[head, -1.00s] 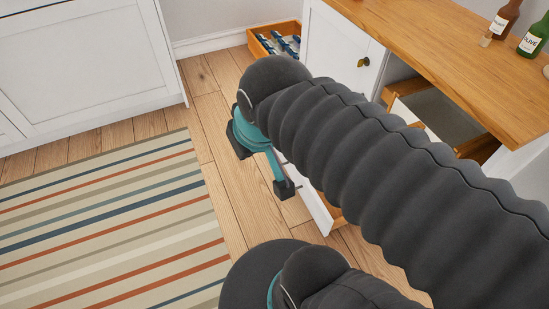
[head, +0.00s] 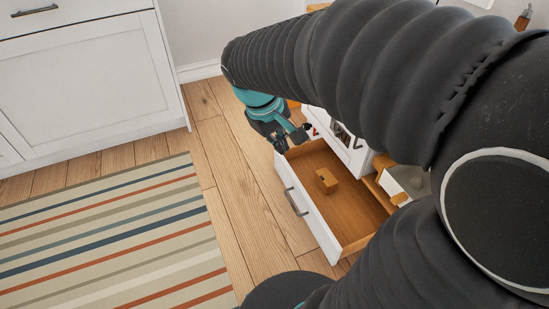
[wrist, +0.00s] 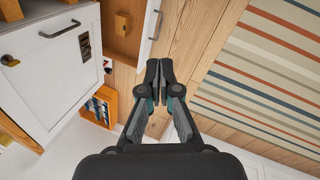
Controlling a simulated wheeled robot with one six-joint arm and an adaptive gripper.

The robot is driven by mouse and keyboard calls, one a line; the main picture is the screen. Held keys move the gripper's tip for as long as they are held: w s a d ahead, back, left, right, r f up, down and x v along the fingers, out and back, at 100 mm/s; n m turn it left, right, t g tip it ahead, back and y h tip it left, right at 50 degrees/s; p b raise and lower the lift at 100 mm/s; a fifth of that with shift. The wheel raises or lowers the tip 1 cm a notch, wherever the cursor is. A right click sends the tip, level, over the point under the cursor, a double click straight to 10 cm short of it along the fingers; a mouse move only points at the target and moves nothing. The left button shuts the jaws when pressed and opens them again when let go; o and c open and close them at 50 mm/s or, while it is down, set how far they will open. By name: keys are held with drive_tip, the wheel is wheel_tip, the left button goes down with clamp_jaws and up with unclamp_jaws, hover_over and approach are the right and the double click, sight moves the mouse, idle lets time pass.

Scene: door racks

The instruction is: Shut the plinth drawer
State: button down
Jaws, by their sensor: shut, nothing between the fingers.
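The plinth drawer (head: 318,223) stands pulled out low over the floor, with a white front, a grey bar handle (head: 297,202) and a wooden inside holding a small wooden block (head: 326,180). In the wrist view the drawer's white front (wrist: 150,32) and the block (wrist: 122,22) are near the top, partly cut off by the edge. My gripper (head: 293,141) is at the far end of the drawer front in the head view. In the wrist view my gripper (wrist: 158,73) is shut and empty, just beyond the front's end; I cannot tell whether it touches.
A white cabinet door (wrist: 48,62) with a bar handle stands beside the drawer. A wooden drawer with bottles (wrist: 100,105) is out farther along. A white cabinet (head: 85,85) stands at the left. The striped rug (head: 110,235) and wood floor (head: 235,170) are clear.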

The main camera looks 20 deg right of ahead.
drive_tip(key=w+d+f+n+g+h+b, duration=0.1)
drive_tip(key=w+f+n+g+h+b, duration=0.2)
drive_tip(key=w+f, duration=0.7)
drive_tip(key=w+d+f+n+g+h+b, duration=0.1)
drive_tip(key=w+d+f+n+h, duration=0.2)
drive_tip(key=w+f, duration=0.7)
drive_tip(key=n+t+h+b, duration=0.4)
drive_tip(key=n+h, duration=0.5)
approach(296, 183)
drive_tip(key=d, duration=0.7)
drive_tip(key=shift+w+d+r, duration=0.1)
drive_tip(key=shift+d+r, duration=0.05)
